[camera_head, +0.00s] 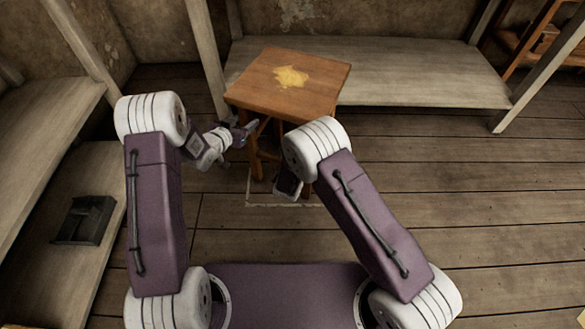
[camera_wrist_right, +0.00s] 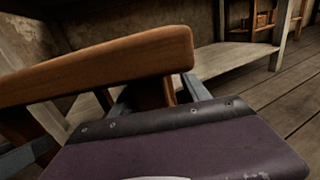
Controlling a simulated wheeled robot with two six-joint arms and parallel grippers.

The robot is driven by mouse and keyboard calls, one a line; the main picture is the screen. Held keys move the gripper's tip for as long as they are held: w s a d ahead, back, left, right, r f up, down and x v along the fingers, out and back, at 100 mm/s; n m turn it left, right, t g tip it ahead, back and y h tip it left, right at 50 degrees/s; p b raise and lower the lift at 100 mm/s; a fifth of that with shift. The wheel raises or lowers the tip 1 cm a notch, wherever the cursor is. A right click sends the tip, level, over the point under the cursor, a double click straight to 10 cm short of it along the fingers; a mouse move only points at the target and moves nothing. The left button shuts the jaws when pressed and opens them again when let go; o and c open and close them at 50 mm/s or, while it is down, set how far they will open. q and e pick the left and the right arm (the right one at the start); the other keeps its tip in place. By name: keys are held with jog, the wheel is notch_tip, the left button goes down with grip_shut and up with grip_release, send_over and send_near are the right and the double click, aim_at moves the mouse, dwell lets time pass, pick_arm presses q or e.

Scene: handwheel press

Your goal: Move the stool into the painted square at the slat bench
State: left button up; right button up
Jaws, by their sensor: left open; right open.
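The wooden stool (camera_head: 328,76) stands upright in front of the slat bench (camera_head: 425,78), its square brown seat marked with a yellow patch. A thin pale line of the painted square (camera_head: 277,205) shows on the floor at the stool's front and left. The stool's front left leg appears inside it; its far side is hidden. My left gripper (camera_head: 246,130) is open at the stool's left side, under the seat edge. My right gripper is mostly hidden behind my right arm in the head view. In the right wrist view, its open fingers (camera_wrist_right: 158,93) appear either side of a stool leg, below the seat edge.
A low bench (camera_head: 40,150) runs along the left wall, with a dark open box (camera_head: 85,220) on a lower surface. Bench posts (camera_head: 205,55) stand close behind the stool's left. A wooden shelf (camera_head: 545,40) is at the far right. The plank floor (camera_head: 480,220) at right is clear.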

jog(key=v, duration=1)
